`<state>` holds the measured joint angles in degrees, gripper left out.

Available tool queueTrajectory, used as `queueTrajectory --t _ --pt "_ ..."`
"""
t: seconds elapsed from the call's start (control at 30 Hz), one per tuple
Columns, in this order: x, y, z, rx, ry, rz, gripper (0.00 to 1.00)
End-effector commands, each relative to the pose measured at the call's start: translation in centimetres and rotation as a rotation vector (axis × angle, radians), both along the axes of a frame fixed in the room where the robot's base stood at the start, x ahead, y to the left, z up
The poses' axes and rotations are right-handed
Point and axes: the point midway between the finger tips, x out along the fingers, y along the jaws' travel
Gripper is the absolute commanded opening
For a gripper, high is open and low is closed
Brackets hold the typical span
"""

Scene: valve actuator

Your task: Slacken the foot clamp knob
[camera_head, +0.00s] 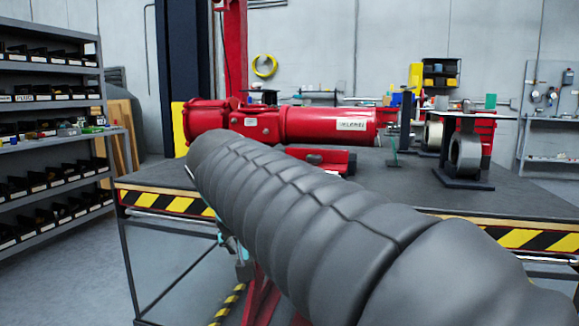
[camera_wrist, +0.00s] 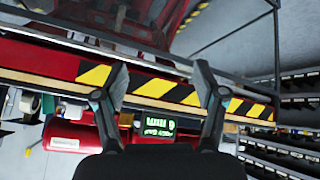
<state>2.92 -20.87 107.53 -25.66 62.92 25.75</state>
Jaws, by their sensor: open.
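I cannot make out the foot clamp knob in either view. The red valve actuator (camera_head: 310,124) lies lengthwise on the dark bench top (camera_head: 520,200) in the head view, with a low red block (camera_head: 325,158) in front of it. My dark ribbed arm crosses the front and hides part of the bench and its edge. My gripper (camera_wrist: 163,78) is open and empty in the wrist view, its two fingers spread in front of the striped bench edge (camera_wrist: 160,88). The actuator also shows low in that picture, as a red cylinder (camera_wrist: 85,138), beyond the fingers.
A green lit display (camera_wrist: 157,124) shows between the fingers. A grey roll on a stand (camera_head: 466,155) is at the bench's right. Bin shelves (camera_head: 50,120) stand at the left. The bench top looks clear in front of the roll stand.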

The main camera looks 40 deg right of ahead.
Motion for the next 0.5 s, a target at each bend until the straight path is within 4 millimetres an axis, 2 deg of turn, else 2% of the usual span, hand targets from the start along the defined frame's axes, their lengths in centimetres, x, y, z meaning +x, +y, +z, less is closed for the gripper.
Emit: queueTrajectory --t 0.03,0.2,0.3,0.5 --pt "2.0 -1.5 1.0 -0.028 -0.027 -0.064 0.71" --pt "7.0 -6.4 6.4 -0.125 -0.156 -0.298 0.71" --pt "9.4 -8.9 9.2 -0.177 -0.248 -0.432 0.71" --pt "11.9 -12.3 13.1 -0.248 -0.407 -0.634 0.71"
